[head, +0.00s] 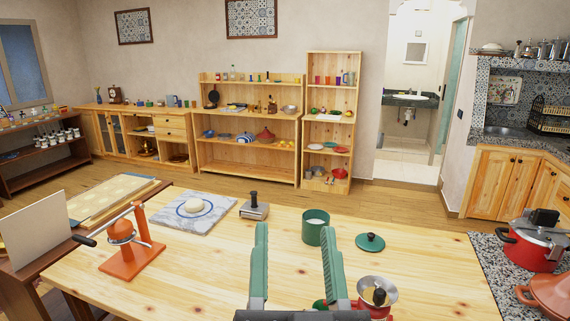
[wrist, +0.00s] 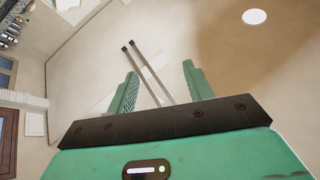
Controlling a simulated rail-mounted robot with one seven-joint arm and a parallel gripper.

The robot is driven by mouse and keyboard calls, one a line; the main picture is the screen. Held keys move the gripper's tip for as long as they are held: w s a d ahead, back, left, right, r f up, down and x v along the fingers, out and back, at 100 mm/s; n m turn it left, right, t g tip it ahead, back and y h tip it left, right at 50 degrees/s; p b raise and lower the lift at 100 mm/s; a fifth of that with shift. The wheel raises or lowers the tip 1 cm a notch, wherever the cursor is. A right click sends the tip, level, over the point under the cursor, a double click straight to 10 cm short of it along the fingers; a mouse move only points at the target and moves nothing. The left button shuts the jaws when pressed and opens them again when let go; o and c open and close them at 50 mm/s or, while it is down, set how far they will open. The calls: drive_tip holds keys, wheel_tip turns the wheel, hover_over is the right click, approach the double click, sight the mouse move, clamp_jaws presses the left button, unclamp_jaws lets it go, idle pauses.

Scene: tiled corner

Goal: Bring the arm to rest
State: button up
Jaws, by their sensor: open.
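My gripper (head: 297,233) rises at the bottom centre of the head view, its two green fingers apart with nothing held between them. It stands in front of the wooden table's near part in the picture. In the wrist view my gripper (wrist: 160,69) is also open, with walls or ceiling behind it. Two thin metal bars with dark ends (wrist: 147,72) show between the fingers there; I cannot tell what they are.
The table (head: 200,285) holds an orange press (head: 130,250), a marble board (head: 168,217) with dough, a metal block (head: 254,209), a green canister (head: 315,230), its lid (head: 370,243) and a metal-topped grinder (head: 377,286) close right of my gripper. A red pot (head: 532,248) stands far right.

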drive_tip(key=s+a+r+n+t+p, duration=0.1)
drive_tip(key=s+r+n+p, duration=0.1)
drive_tip(key=s+r+p, duration=0.4)
wheel_tip(320, 180, up, 30)
drive_tip(key=p, duration=2.5)
drive_tip(key=shift+s+a+r+p, duration=0.2)
drive_tip(key=shift+s+r+p, duration=0.1)
drive_tip(key=shift+s, duration=0.1)
